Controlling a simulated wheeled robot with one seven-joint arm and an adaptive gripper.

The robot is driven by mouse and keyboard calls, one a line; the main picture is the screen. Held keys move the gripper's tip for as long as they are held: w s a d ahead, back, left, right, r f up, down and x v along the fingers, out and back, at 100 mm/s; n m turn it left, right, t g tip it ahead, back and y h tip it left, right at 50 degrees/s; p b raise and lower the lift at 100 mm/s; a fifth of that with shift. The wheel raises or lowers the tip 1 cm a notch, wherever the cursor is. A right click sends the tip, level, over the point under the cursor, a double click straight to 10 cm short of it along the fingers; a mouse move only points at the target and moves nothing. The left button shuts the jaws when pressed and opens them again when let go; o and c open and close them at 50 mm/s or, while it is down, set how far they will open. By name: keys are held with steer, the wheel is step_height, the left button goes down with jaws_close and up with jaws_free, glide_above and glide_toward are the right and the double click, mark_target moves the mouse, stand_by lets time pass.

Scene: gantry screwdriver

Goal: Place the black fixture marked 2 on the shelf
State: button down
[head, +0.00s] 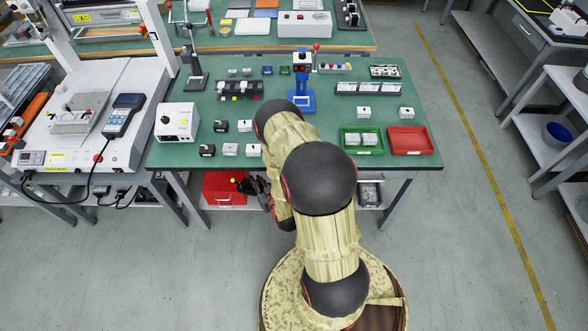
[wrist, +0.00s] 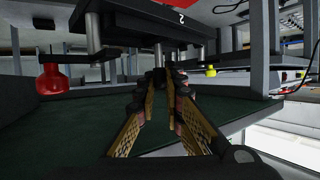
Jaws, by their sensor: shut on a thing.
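In the wrist view a black fixture (wrist: 135,25) with a white "2" on its face fills the upper middle. My gripper (wrist: 160,76) is shut on a narrow part below its body. In the head view my gripper (head: 262,192) is at the front edge of the green bench, low beside the red box; my arm hides much of it, and I cannot make out the 2 there. Under the bench a shelf shows only in part, behind the front legs. A grey shelf rack (head: 545,143) stands at the far right.
The green bench (head: 300,118) carries small blocks, a blue stand (head: 301,97), a green tray (head: 347,150) and a red tray (head: 392,152). A red box (head: 222,188) sits beneath it on the left. Bench legs are close by. The floor at right is clear.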

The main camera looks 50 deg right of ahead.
steer(key=s+d+f+n+y+b, duration=0.1)
steer(key=s+d+f, duration=0.1)
steer(key=d+f, duration=0.5)
steer(key=s+d+f+n+y, duration=0.1)
steer(key=d+f, duration=0.2)
steer(key=f, duration=0.7)
steer(key=s+d+f+n+y+b, duration=0.1)
steer(key=s+d+f, duration=0.1)
steer(key=d+f, duration=0.55)
steer(key=shift+t, duration=0.3)
steer(key=w+a+f+b, duration=0.1)
steer(key=w+f+b, duration=0.2)
steer(key=w+f, duration=0.1)
steer(key=w+a+f+b, duration=0.1)
steer(key=w+f+b, duration=0.2)
steer(key=w+f, duration=0.2)
steer(key=w+a+f+b, duration=0.1)
steer(key=w+f+b, duration=0.2)
steer(key=w+f, duration=0.2)
steer(key=shift+w+a+f, duration=0.1)
steer(key=shift+a+f, duration=0.15)
steer(key=shift+a, duration=0.05)
steer(key=shift+r, duration=0.1)
steer(key=c, duration=2.3)
jaws_free()
steer(key=shift+a+f, duration=0.1)
steer(key=shift+f, duration=0.1)
steer(key=shift+c, duration=0.2)
steer(key=o, duration=0.4)
